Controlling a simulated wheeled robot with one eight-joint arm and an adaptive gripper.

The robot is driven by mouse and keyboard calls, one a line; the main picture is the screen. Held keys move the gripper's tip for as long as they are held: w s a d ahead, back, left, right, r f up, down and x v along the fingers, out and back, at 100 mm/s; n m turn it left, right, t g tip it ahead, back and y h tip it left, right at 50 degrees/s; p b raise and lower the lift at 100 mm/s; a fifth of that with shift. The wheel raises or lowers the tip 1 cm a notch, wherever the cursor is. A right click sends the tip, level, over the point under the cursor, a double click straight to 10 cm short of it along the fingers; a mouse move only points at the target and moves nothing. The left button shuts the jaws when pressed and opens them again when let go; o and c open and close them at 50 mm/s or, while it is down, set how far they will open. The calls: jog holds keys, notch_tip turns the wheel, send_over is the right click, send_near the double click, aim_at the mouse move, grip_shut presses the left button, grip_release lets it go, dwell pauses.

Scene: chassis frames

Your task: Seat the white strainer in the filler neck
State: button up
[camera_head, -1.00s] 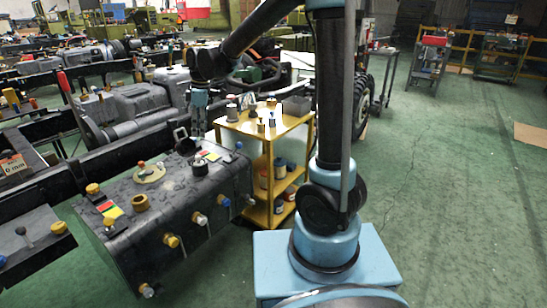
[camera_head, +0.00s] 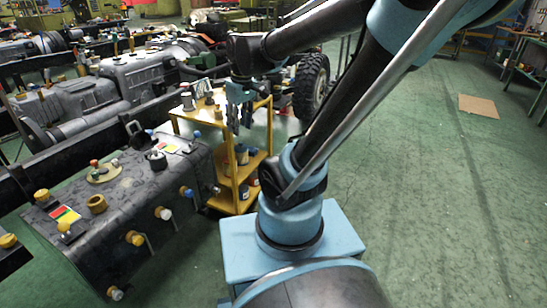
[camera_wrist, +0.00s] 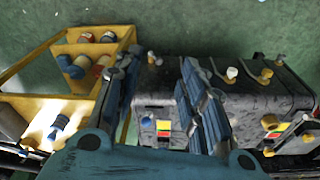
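My gripper (camera_head: 240,112) hangs over the yellow cart, pointing down. In the wrist view my gripper (camera_wrist: 155,95) has its two fingers wide apart with nothing held between them. The black tank (camera_head: 130,205) lies left of the cart, and in the wrist view the tank (camera_wrist: 255,105) is behind and right of the fingers. A brass-coloured ring (camera_head: 97,203) and a black round fitting (camera_head: 156,160) stand on its top; I cannot tell which is the filler neck. I cannot pick out the white strainer for sure; small parts on the cart top are partly hidden by my gripper.
The yellow cart (camera_head: 232,200) has lower shelves with several cans. In the wrist view its top, at lower left, holds a blue-topped part (camera_wrist: 60,122). Coloured caps and valves stick out of the tank's side. A cardboard sheet (camera_head: 478,106) lies on open green floor at right.

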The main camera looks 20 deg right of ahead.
jog(key=s+d+f+m, duration=0.7)
jog(key=s+d+f, duration=0.1)
jog(key=s, duration=0.3)
jog(key=shift+d+t+h, duration=0.3)
jog(key=shift+d+h, duration=0.1)
jog(key=shift+d, duration=0.05)
jog(key=shift+w, duration=0.1)
jog(key=shift+w+f, duration=0.25)
jog(key=shift+w, duration=0.2)
